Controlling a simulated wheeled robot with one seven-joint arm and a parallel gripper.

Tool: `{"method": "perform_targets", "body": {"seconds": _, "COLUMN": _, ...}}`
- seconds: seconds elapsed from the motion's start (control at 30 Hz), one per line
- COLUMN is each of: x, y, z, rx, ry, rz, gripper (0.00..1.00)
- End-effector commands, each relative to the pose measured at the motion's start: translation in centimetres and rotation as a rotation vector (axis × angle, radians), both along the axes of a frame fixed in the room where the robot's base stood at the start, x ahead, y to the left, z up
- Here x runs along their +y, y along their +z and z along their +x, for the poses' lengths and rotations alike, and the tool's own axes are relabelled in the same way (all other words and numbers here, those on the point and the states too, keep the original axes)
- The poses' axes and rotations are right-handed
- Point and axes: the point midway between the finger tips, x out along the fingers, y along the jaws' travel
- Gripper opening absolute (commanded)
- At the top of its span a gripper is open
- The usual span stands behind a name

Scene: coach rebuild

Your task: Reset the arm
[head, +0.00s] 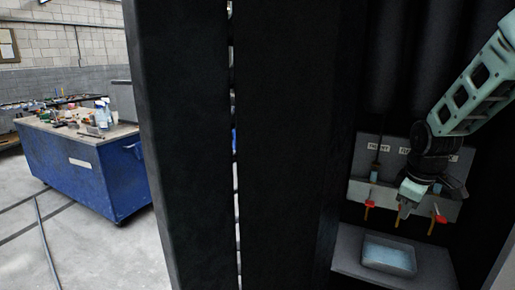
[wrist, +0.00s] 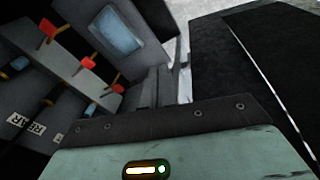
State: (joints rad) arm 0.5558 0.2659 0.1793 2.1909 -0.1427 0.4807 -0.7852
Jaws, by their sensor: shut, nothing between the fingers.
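My gripper (head: 405,207) is at the end of my pale green arm, at the right of the head view. It is shut with nothing in it. It hangs in front of a grey panel (head: 361,190) with red and yellow levers, above a shallow tray (head: 388,256). In the wrist view the dark fingers (wrist: 167,88) are together, and three red lever tips show left of them, one of them (wrist: 88,62) nearest the middle. In the head view the gripper covers part of the panel between the left lever (head: 370,204) and the right lever (head: 438,219).
Dark upright panels (head: 280,150) stand left of the recess holding the lever panel. White labels (head: 379,147) are on its back wall. A blue workbench (head: 85,165) with bottles and tools is at far left, with open grey floor (head: 100,245) in front.

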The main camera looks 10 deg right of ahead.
Motion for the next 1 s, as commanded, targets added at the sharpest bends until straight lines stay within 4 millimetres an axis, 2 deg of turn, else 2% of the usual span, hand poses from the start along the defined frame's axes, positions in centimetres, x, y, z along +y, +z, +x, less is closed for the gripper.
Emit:
{"method": "perform_targets", "body": {"seconds": 0.03, "x": 2.7, "y": 0.2, "z": -0.5, "rx": -0.009, "ry": -0.033, "rz": 0.014, "gripper": 0.00}}
{"method": "perform_targets", "body": {"seconds": 0.1, "x": 5.9, "y": 0.3, "z": -1.6, "rx": -0.023, "ry": -0.113, "rz": 0.044, "gripper": 0.00}}
{"method": "perform_targets", "body": {"seconds": 0.2, "x": 9.6, "y": 0.3, "z": -3.3, "rx": -0.041, "ry": -0.221, "rz": 0.085, "gripper": 0.00}}
{"method": "perform_targets", "body": {"seconds": 0.4, "x": 14.5, "y": 0.1, "z": -6.6, "rx": -0.061, "ry": -0.388, "rz": 0.157, "gripper": 0.00}}
{"method": "perform_targets", "body": {"seconds": 0.53, "x": 16.9, "y": -0.1, "z": -8.7, "rx": -0.066, "ry": -0.484, "rz": 0.202, "gripper": 0.00}}
{"method": "perform_targets", "body": {"seconds": 0.67, "x": 21.8, "y": -0.1, "z": -10.1, "rx": -0.013, "ry": -0.356, "rz": 0.208, "gripper": 0.00}}
{"method": "perform_targets", "body": {"seconds": 0.77, "x": 25.6, "y": 0.0, "z": -12.1, "rx": 0.036, "ry": -0.236, "rz": 0.203, "gripper": 0.00}}
{"method": "perform_targets", "body": {"seconds": 0.9, "x": 30.5, "y": 0.1, "z": -15.9, "rx": 0.107, "ry": -0.058, "rz": 0.183, "gripper": 0.00}}
{"method": "perform_targets", "body": {"seconds": 1.0, "x": 33.2, "y": 0.2, "z": -18.9, "rx": 0.151, "ry": 0.058, "rz": 0.163, "gripper": 0.00}}
